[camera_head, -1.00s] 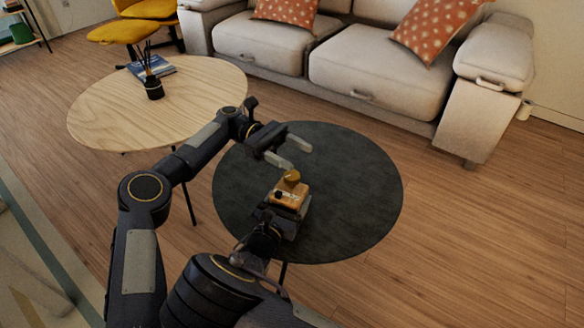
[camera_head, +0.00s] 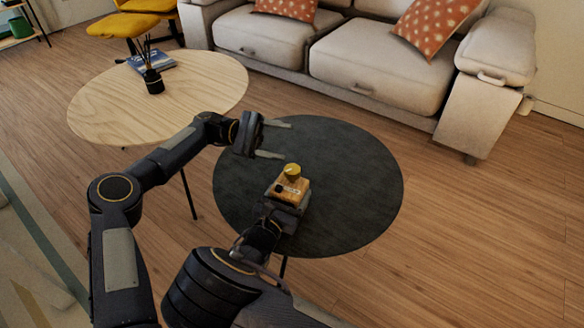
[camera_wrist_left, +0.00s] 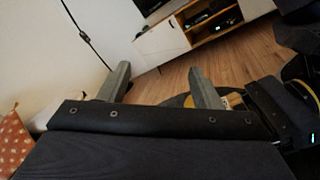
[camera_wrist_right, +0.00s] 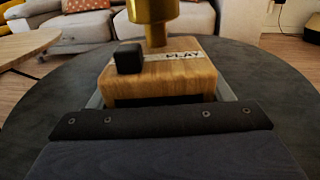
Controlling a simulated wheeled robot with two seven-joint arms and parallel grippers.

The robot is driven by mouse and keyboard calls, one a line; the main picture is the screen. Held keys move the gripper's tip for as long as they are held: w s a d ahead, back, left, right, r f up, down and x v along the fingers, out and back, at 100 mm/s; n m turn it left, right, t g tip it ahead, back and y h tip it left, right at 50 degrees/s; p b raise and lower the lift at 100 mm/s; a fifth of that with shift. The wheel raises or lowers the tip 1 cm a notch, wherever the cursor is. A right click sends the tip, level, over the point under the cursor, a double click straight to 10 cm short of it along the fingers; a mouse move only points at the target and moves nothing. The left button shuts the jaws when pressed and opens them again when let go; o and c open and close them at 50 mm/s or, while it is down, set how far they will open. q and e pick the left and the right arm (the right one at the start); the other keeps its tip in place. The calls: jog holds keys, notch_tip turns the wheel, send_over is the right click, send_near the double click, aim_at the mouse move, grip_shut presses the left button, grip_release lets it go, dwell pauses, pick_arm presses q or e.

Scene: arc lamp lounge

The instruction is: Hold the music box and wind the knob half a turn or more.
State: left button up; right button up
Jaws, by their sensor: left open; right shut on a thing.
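The music box (camera_head: 289,188) is a small wooden box on the dark round table, with a brass knob (camera_head: 292,171) on top. In the right wrist view the box (camera_wrist_right: 185,75) shows a PLAY label, a black block and the knob's stem (camera_wrist_right: 154,30). My right gripper (camera_head: 287,203) is shut on the box from the near side, a finger on each side. My left gripper (camera_head: 278,139) is open and empty, above the table, to the upper left of the knob and apart from it. In the left wrist view its fingers (camera_wrist_left: 160,85) are spread.
The dark round table (camera_head: 350,180) is otherwise clear. A pale wooden table (camera_head: 105,115) with a reed diffuser (camera_head: 153,80) and books (camera_head: 152,63) stands to the left. A light sofa (camera_head: 370,75) is behind.

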pick_arm(q)
jog(key=a+f+m+t+h, duration=0.1)
jog(key=a+f+m+t, duration=0.25)
jog(key=m, duration=0.45)
jog(key=m+t, duration=0.4)
jog(key=m, duration=1.2)
send_near(292, 169)
jog(key=d, duration=1)
jog(key=shift+f, duration=0.3)
jog(key=shift+g, duration=0.25)
jog(key=c, duration=1)
